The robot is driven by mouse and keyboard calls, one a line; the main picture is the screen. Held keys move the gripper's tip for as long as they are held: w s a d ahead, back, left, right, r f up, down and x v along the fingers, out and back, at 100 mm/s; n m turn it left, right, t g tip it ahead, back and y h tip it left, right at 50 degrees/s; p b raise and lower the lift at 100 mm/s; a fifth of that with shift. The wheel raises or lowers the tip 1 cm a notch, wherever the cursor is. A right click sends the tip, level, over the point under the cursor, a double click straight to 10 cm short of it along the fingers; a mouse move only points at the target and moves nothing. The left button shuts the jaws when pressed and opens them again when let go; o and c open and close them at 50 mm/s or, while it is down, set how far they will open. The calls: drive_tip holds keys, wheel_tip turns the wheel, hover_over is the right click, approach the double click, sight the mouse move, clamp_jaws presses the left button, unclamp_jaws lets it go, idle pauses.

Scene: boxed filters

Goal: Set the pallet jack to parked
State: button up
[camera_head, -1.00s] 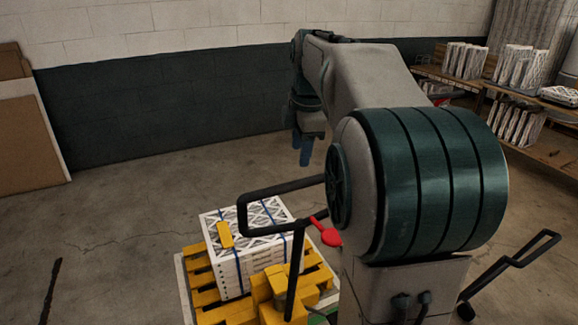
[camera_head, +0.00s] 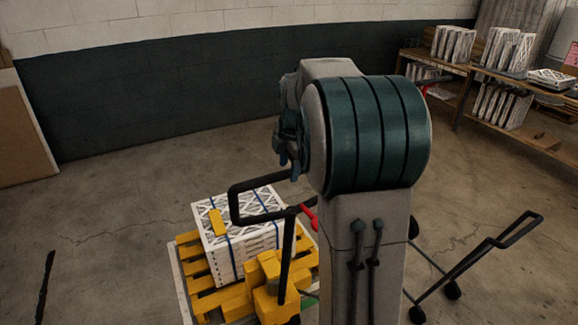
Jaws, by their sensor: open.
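The yellow pallet jack (camera_head: 267,294) stands at the lower middle in the head view, with its black loop handle (camera_head: 232,206) raised on a dark upright bar. A red lever-like part (camera_head: 308,216) shows beside the handle, partly hidden by my arm. A yellow pallet (camera_head: 197,283) carries a stack of white-framed filters (camera_head: 213,258) with blue straps and a yellow piece on top. My gripper (camera_head: 284,160) is open, pointing down above and behind the handle, apart from it. My arm hides part of it.
A wooden shelf (camera_head: 466,72) with filters stands at the back right. A black-handled cart (camera_head: 490,246) is on the right floor. Brown boards (camera_head: 25,135) lean at the left wall. The floor between the pallet and back wall is clear.

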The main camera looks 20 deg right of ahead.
drive_tip(key=shift+w+f, duration=0.1)
drive_tip(key=shift+f, duration=0.5)
clamp_jaws()
